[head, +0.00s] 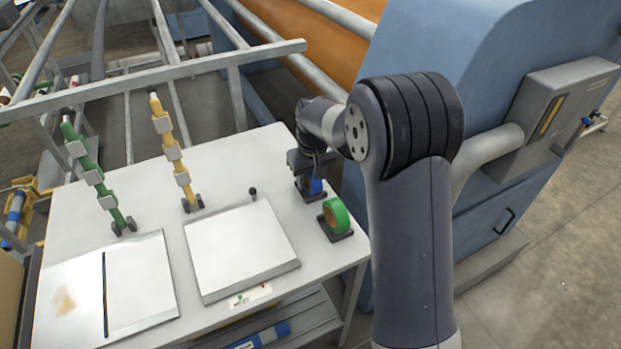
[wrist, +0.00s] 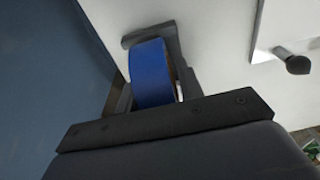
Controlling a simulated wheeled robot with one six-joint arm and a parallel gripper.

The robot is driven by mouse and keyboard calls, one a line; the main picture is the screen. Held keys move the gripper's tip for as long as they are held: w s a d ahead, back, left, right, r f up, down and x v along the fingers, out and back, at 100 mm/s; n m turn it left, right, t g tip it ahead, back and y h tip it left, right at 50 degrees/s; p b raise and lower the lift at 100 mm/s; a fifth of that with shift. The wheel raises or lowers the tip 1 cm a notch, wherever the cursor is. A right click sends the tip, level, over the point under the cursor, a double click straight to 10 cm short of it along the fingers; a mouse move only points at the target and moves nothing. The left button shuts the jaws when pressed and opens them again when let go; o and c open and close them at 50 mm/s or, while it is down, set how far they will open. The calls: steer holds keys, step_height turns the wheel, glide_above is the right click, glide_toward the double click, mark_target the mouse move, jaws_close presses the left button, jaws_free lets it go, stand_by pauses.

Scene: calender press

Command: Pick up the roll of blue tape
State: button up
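The roll of blue tape (wrist: 151,73) stands on edge in a dark holder (wrist: 148,31) on the white table, partly hidden behind my gripper. In the head view the blue roll (head: 314,186) shows just under my gripper (head: 309,180), at the table's right side. In the wrist view my gripper (wrist: 155,97) has one finger on each side of the roll, close to it. I cannot tell whether the fingers press on it.
A green tape roll (head: 337,215) stands in a holder just in front. A white board with a black knob (head: 253,192) lies to the left. Green (head: 92,175) and yellow (head: 173,157) racks rise behind. The blue machine (head: 480,110) is close on the right.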

steer(key=c, duration=0.7)
step_height(320, 180, up, 10)
steer(key=shift+b, duration=0.6)
steer(key=o, duration=0.5)
steer(key=shift+c, duration=0.2)
steer(key=c, duration=0.3)
steer(key=shift+c, duration=0.2)
